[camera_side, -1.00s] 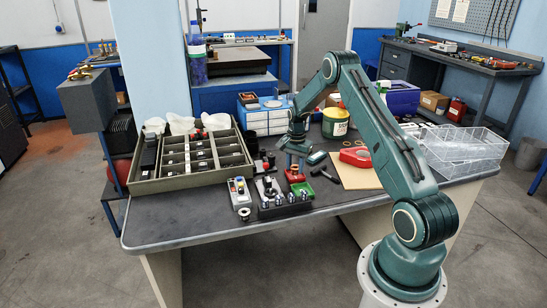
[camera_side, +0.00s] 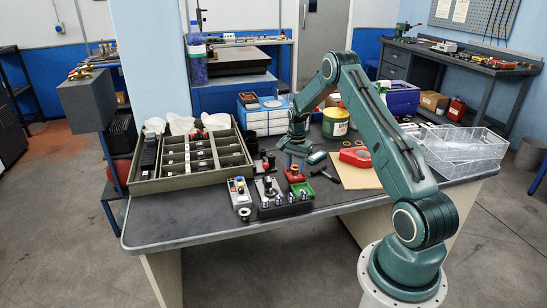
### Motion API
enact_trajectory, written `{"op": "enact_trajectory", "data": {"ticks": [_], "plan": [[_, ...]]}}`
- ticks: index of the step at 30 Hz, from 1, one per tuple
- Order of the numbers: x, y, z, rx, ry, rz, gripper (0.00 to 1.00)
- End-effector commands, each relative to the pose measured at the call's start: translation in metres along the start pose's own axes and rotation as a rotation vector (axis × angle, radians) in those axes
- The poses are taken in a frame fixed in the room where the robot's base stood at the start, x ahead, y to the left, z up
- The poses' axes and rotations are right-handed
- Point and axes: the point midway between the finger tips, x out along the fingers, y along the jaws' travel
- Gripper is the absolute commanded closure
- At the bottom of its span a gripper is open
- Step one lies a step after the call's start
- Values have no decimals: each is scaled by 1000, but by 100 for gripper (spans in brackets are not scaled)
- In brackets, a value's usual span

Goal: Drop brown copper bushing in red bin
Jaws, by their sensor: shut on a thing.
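My gripper (camera_side: 295,161) points down just above the small red bin (camera_side: 295,177) at the middle of the bench. It is shut on a small brown piece that looks like the copper bushing (camera_side: 294,168); the jaws and arm hide most of it. The held piece is very close to the bin's opening, and I cannot tell whether it is inside the rim. A small green bin (camera_side: 303,189) stands just in front of the red bin.
A grey-green divided tray (camera_side: 193,184) fills the left of the bench. A grey control box (camera_side: 239,193) and a black block with several shiny pegs (camera_side: 284,205) stand in front. A red device (camera_side: 354,156) lies on a tan board at right, near a clear box (camera_side: 463,149).

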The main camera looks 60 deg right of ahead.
Motion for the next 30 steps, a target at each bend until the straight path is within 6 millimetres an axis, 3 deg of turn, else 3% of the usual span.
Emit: {"op": "enact_trajectory", "data": {"ticks": [30], "plan": [[15,0,0,0,0,0,91]]}}
